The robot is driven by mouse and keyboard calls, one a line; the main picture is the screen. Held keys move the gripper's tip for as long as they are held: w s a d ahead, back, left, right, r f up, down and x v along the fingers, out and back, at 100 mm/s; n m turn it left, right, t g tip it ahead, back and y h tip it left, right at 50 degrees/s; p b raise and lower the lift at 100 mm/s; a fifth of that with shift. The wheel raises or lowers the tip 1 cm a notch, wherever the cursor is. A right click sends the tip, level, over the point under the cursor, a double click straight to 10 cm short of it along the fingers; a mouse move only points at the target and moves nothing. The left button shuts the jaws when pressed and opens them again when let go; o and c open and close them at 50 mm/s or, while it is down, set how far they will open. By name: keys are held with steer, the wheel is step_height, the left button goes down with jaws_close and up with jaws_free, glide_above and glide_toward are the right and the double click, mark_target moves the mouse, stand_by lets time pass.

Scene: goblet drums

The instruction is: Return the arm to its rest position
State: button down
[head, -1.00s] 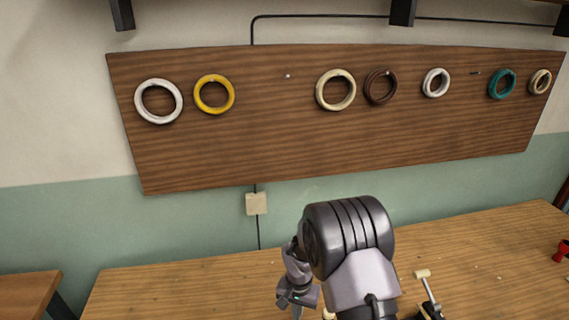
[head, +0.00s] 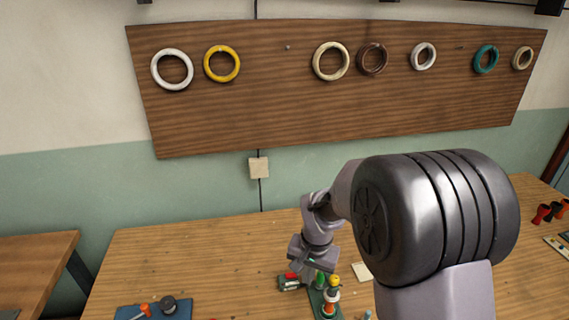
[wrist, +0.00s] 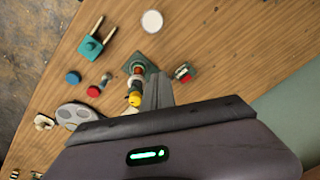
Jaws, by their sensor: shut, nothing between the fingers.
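My arm reaches over the wooden bench (head: 220,255), its big dark joint filling the right of the head view. My gripper (wrist: 158,90) shows in the wrist view with its fingers together and nothing between them. In the head view its body hangs over the middle of the bench, and its fingertips are hard to make out. A small stack of coloured pieces (head: 330,295) on a dark green base stands just beside it. This stack (wrist: 135,82) also shows left of the fingers in the wrist view; I cannot tell the exact gap.
A blue tray (head: 178,313) with small parts lies at the front left. A red and green piece (head: 290,283) lies by the stack. Red drums (head: 545,212) stand at far right. A wall board (head: 300,110) carries several rings. The bench's left middle is mostly clear.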

steer(key=s+d+r+t+b, duration=0.2)
steer(key=s+d+r+b, duration=0.15)
steer(key=s+r, duration=0.5)
steer(key=s+r+t+b, duration=0.1)
steer(key=s+b, duration=0.1)
steer(key=s, duration=0.6)
steer(key=s+r+t+y+b, duration=0.1)
steer(key=s+b, duration=0.1)
steer(key=s, duration=0.6)
steer(key=shift+d+r+t+b, duration=0.2)
steer(key=shift+d+t+b, duration=0.1)
steer(key=shift+d+b, duration=0.1)
